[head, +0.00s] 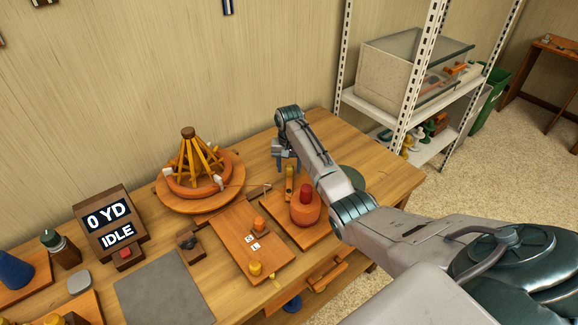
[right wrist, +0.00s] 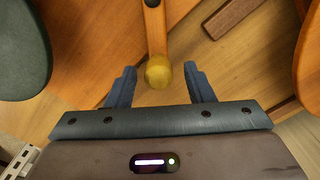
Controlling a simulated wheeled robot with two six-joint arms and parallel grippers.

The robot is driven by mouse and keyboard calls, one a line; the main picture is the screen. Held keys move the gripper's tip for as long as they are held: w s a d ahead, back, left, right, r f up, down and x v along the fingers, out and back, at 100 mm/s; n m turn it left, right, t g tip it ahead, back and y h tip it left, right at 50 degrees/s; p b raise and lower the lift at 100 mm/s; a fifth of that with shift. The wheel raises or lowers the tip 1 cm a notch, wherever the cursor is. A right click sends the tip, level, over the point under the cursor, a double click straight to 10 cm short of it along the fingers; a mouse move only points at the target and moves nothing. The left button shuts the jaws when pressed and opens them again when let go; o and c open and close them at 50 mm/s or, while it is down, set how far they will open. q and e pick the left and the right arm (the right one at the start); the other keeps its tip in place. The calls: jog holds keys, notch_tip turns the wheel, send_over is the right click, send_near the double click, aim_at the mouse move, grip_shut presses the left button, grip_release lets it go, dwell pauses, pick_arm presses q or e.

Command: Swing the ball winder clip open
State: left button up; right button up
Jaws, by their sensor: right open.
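The ball winder, with an orange body and red top (head: 305,207), stands on a wooden base toward the right of the table. The clip is a slim orange-wood bar (right wrist: 155,28) ending in a yellow knob (right wrist: 158,72); in the head view the bar (head: 290,184) shows just left of the winder's body. My right gripper (head: 287,162) is above the clip in the head view. In the right wrist view its two dark fingers (right wrist: 160,84) are apart, with the knob between their tips and gaps on both sides. My left gripper is not in view.
A wooden swift (head: 195,180) stands left of the winder. A board with pegs and number tiles (head: 250,240) lies in front. A grey-green disc (head: 351,178) lies right of the winder, partly behind my arm. A display (head: 110,225) reads "0 YD IDLE". Metal shelving (head: 410,110) stands beyond the table.

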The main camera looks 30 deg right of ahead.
jog(key=shift+s+f, duration=0.1)
jog(key=shift+f, duration=0.35)
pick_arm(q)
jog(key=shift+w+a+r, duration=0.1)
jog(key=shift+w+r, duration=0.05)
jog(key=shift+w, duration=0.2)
pick_arm(e)
jog(key=shift+c, duration=0.2)
grip_shut()
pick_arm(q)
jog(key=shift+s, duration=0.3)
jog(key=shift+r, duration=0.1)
pick_arm(e)
jog(key=shift+d, duration=0.1)
